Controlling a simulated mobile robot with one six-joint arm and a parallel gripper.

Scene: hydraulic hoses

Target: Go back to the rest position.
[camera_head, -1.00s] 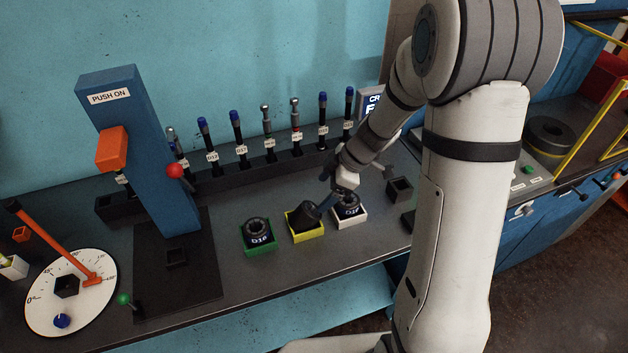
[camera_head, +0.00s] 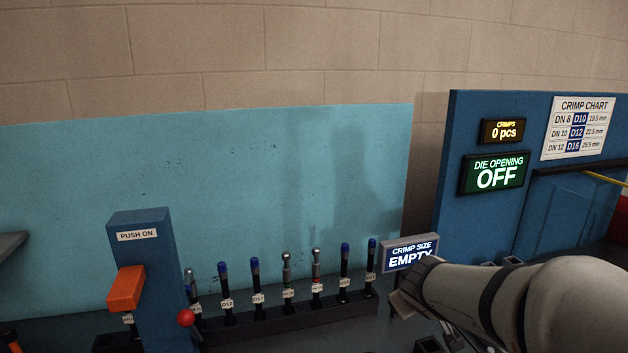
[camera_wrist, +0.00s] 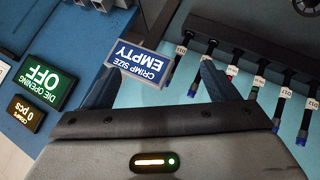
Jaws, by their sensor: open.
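My gripper (camera_wrist: 158,66) shows in the wrist view with its two blue fingers spread apart. Nothing is held between them. The lit CRIMP SIZE display (camera_wrist: 139,64), reading EMPTY, shows beyond the gap between the fingers. In the head view my arm reaches in from the lower right, and its far end is just below the same display (camera_head: 409,254). The fingers cannot be made out in the head view.
A rack (camera_head: 290,323) of labelled hose fittings stands along the back of the bench. The blue PUSH ON post (camera_head: 152,270), with an orange block and red knob, stands left. A blue cabinet with a DIE OPENING display (camera_head: 494,173) reading OFF stands right.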

